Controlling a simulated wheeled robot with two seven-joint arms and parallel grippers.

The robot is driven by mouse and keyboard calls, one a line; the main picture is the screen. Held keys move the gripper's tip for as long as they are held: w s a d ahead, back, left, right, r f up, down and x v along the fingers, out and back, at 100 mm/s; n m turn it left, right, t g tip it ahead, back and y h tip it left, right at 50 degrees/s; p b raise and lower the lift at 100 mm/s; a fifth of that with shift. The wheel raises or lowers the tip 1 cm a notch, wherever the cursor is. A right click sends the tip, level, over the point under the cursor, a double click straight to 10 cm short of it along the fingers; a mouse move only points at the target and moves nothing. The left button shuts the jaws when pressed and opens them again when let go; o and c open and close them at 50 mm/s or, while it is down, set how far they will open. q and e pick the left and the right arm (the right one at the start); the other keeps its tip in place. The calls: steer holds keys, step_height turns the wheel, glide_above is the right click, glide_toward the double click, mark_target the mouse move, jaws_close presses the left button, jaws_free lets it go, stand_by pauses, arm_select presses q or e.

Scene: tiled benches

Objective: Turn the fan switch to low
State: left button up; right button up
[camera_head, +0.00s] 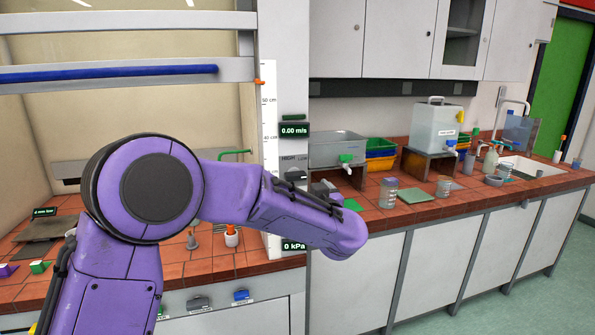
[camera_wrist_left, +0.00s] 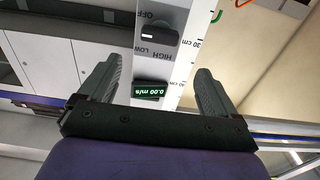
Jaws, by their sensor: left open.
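The fan switch (camera_head: 295,174) is a dark knob on the white column panel, under the HIGH and LOW labels. In the wrist view the fan switch (camera_wrist_left: 158,36) appears upside down, with a white mark at its left end; I cannot tell for certain which label it points to. The OFF label is above it there, LOW and HIGH below. The airflow display (camera_wrist_left: 150,90) reads 0.00 m/s. My left gripper (camera_wrist_left: 158,68) is open and empty, facing the panel, its fingers apart on either side of the column and not touching the knob. My right gripper is out of view.
The fume hood sash with a blue bar (camera_head: 120,73) is at upper left. A small orange-topped bottle (camera_head: 231,236) stands inside the hood. Right of the column, the tiled bench (camera_head: 400,212) holds a grey tank (camera_head: 338,148), a white container (camera_head: 437,126) and several beakers.

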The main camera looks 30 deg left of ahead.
mark_target(297, 176)
arm_select(q)
steer(key=p+x, duration=0.1)
steer(key=x, duration=0.3)
steer(key=p+x, duration=0.1)
steer(key=x, duration=0.4)
steer(key=shift+w+f+p, duration=0.1)
steer(key=shift+f+p, duration=0.1)
steer(key=shift+p, duration=0.2)
steer(key=shift+w+a, duration=0.2)
steer(key=shift+a, duration=0.05)
steer(key=shift+f, duration=0.1)
steer(key=c, duration=1.1)
